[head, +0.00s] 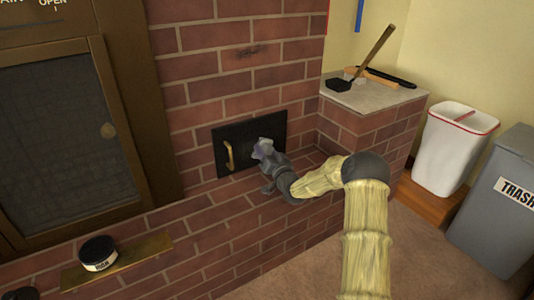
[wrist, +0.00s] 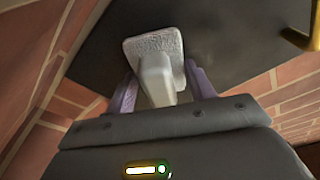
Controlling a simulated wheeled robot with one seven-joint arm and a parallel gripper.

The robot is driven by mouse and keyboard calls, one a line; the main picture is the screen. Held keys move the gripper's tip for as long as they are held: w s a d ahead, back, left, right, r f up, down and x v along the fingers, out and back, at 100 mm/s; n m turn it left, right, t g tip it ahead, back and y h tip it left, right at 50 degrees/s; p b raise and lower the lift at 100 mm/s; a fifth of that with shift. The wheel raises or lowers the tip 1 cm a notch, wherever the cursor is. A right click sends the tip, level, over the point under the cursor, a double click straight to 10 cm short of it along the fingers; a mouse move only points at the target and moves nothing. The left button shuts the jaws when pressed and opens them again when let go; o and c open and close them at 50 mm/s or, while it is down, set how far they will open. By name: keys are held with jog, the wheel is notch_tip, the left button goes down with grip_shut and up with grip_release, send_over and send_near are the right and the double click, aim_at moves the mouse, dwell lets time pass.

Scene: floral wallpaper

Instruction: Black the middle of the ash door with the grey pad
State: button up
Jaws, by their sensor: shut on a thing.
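The ash door (head: 240,133) is a small black plate set low in the brick wall, with a brass handle (head: 229,155) at its left. In the wrist view the door (wrist: 235,40) fills the upper part, dark with a faint lighter smudge. My gripper (head: 263,149) is in front of the door's middle to right part. In the wrist view its purple fingers (wrist: 161,85) are shut on the stem of the grey pad (wrist: 153,46). The pad's flat head is at or close to the door face; I cannot tell whether it touches. In the head view the gripper mostly hides the pad.
A round dark tin (head: 98,252) stands on a brass ledge (head: 150,254) at lower left. A large screened stove door (head: 65,130) is at left. A shovel (head: 340,84) and other tools lie on the brick ledge (head: 380,98). White (head: 450,150) and grey (head: 500,215) bins stand at right.

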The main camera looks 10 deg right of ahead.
aim_at(280, 135)
jog(key=shift+d, duration=0.25)
jog(key=shift+w, duration=0.1)
jog(key=shift+w+d+r, duration=0.1)
jog(key=shift+w+d, duration=0.1)
jog(key=shift+d, duration=0.4)
jog(key=shift+w+d, duration=0.25)
jog(key=shift+d, duration=0.4)
jog(key=shift+w+d+r, duration=0.1)
jog(key=shift+w+d, duration=0.1)
jog(key=shift+d, duration=0.4)
jog(key=shift+w+d+f, duration=0.1)
jog(key=shift+w+d, duration=0.15)
jog(key=shift+d, duration=0.65)
jog(key=shift+w+d+f, duration=0.1)
jog(key=shift+w+d, duration=0.15)
jog(key=shift+d, duration=0.65)
jog(key=shift+c, duration=0.4)
jog(key=shift+r, duration=0.1)
jog(key=shift+w+a+r+p, duration=0.1)
jog(key=shift+r+p, duration=0.85)
jog(key=shift+r, duration=0.1)
